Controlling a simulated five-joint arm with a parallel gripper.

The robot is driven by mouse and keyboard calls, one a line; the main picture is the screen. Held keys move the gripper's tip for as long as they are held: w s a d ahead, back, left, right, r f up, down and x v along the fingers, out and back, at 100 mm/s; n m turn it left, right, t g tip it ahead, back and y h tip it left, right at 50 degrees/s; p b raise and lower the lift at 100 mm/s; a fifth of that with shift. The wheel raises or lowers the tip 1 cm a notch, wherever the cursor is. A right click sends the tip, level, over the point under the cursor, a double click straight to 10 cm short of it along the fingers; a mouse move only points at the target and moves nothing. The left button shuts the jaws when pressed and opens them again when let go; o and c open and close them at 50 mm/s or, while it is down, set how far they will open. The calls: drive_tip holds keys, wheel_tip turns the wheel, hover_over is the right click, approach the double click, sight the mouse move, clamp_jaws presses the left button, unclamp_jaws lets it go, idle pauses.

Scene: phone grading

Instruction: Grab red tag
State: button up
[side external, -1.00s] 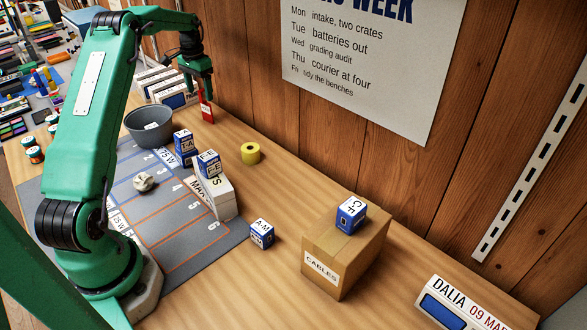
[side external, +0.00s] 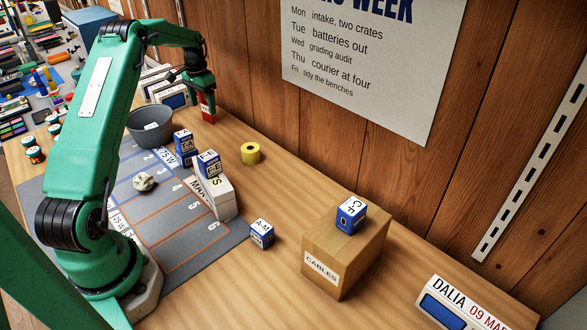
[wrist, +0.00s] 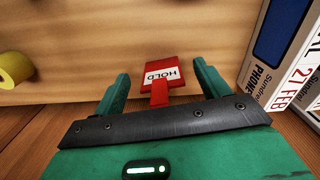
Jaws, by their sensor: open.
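The red tag (wrist: 161,75) carries a white label reading HOLD in the wrist view. It lies between the two spread fingers of my gripper (wrist: 160,85), with a visible gap on each side. Its narrow red stem points toward the palm. In the side external view the red tag (side external: 208,112) shows just below my gripper (side external: 206,97), near the wooden wall at the back of the bench. My gripper is open and holds nothing. The tag's lower part is hard to make out in the side view.
White and blue phone boxes (wrist: 283,45) stand close to the right finger. A yellow roll (side external: 250,153) and a grey bowl (side external: 149,127) are nearby. Small blue boxes, a grey mat (side external: 175,237) and a cardboard CABLES box (side external: 333,262) lie nearer the camera.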

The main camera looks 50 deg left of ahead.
drive_tip(key=c, duration=1)
drive_tip(key=shift+r, duration=0.2)
drive_tip(key=shift+c, duration=0.2)
drive_tip(key=shift+r, duration=0.55)
drive_tip(key=r, duration=0.3)
drive_tip(key=shift+d, duration=0.2)
drive_tip(key=w+d+r, duration=0.2)
drive_tip(key=d+r, duration=0.4)
drive_tip(key=d, duration=0.5)
drive_tip(key=shift+r, duration=0.25)
